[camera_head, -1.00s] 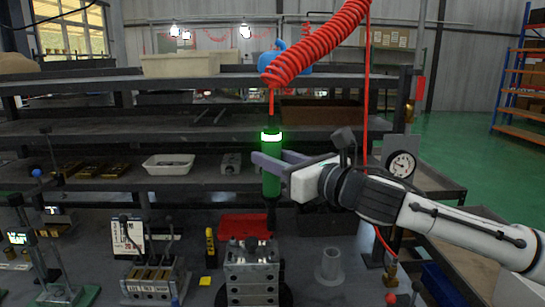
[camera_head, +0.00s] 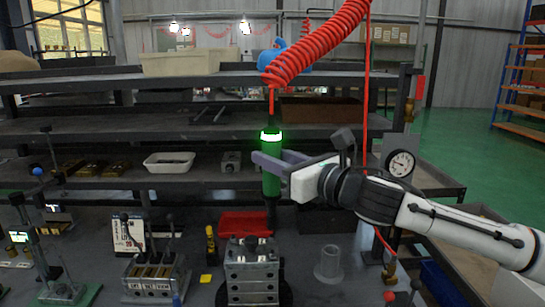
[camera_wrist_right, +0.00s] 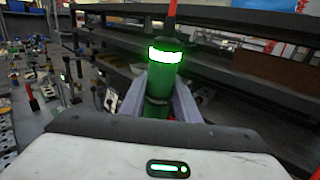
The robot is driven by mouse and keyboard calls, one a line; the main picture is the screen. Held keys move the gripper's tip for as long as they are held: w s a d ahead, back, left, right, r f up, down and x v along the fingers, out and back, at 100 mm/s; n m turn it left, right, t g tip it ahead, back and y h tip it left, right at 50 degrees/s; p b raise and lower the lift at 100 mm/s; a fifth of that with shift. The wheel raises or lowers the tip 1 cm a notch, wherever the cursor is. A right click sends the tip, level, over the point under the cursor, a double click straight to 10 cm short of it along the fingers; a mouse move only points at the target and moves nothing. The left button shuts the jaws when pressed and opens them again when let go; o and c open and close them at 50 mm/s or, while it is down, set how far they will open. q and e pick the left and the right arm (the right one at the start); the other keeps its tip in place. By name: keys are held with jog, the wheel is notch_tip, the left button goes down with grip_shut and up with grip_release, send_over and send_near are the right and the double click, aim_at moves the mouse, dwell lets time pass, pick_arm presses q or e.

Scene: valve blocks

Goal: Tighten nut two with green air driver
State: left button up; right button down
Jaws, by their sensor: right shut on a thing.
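The green air driver (camera_head: 271,182) hangs upright from a red coiled hose, with a bright green light ring near its top. My right gripper (camera_head: 268,164) is shut on its body; the driver also shows between the fingers in the right wrist view (camera_wrist_right: 162,85). The driver's dark lower end is above and slightly behind the metal valve block (camera_head: 251,275) on the bench. Nuts (camera_head: 251,244) show on top of the block; which is nut two I cannot tell. The driver's tip appears apart from the nuts. My left gripper is not in view.
A red tray (camera_head: 246,224) lies behind the block. A lever valve bank (camera_head: 152,281) and a yellow-black bottle (camera_head: 211,243) stand to the left. A grey flanged cylinder (camera_head: 330,263) and a pressure gauge (camera_head: 400,164) are to the right. Shelves (camera_head: 120,128) rise behind.

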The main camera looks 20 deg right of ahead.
aim_at(277, 135)
jog(key=shift+f+b, duration=0.6)
jog(key=shift+f, duration=0.75)
jog(key=shift+r+p, duration=0.1)
jog(key=shift+p, duration=0.4)
dwell(0.6)
jog(key=shift+f+p, duration=0.3)
jog(key=shift+f, duration=0.15)
dwell(1.2)
jog(key=shift+f, duration=0.35)
dwell(1.5)
jog(key=shift+r, duration=0.15)
dwell(0.6)
jog(key=shift+r, duration=4.35)
